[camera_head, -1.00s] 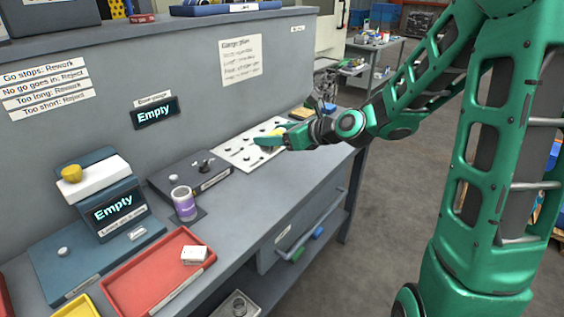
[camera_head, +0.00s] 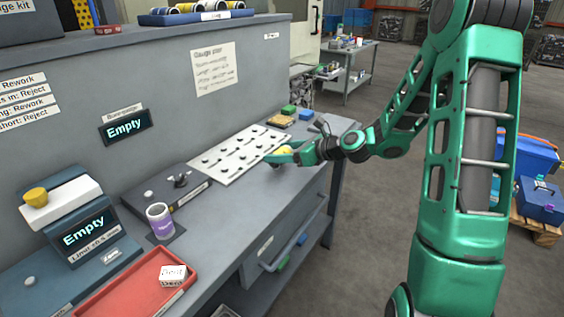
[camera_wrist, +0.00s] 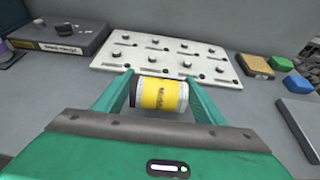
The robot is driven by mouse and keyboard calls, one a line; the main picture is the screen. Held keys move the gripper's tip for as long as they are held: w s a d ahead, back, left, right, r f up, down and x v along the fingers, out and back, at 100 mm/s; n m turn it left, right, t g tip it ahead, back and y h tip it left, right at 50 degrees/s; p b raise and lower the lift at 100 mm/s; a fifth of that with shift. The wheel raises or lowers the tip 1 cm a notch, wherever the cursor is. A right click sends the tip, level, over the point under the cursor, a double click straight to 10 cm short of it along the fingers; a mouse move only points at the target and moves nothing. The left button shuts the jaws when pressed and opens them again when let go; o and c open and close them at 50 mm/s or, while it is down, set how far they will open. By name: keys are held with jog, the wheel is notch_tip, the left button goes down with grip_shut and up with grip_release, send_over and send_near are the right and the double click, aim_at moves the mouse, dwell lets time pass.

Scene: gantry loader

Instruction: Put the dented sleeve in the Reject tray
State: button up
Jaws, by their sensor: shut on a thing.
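My gripper (camera_wrist: 160,100) is shut on a sleeve with a yellow band (camera_wrist: 165,94), lying crosswise between the fingers. No dent shows on its visible side. In the head view my gripper (camera_head: 280,158) is at the near right edge of the white pegged board, with a bit of yellow showing. A red tray (camera_head: 103,302) lies at the front left of the bench, partly cut off. It holds a small white block (camera_head: 173,275) marked "Dent"; the tray's own label is not readable. A sleeve with a purple band (camera_head: 161,222) stands upright on a dark pad.
The white pegged board (camera_head: 238,156) lies mid-bench. A dark gauge box (camera_head: 165,195) and a blue gauge stand with an "Empty" display (camera_head: 85,233) are to its left. Small green (camera_head: 289,109) and blue (camera_head: 305,114) blocks lie behind right. A back panel rises behind the bench.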

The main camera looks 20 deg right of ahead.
jog(key=shift+f, duration=1.6)
jog(key=shift+f, duration=0.1)
jog(key=o, duration=1.5)
jog(key=shift+c, duration=0.2)
jog(key=v, duration=1.1)
jog(key=shift+s+d, duration=0.25)
jog(key=shift+s, duration=0.25)
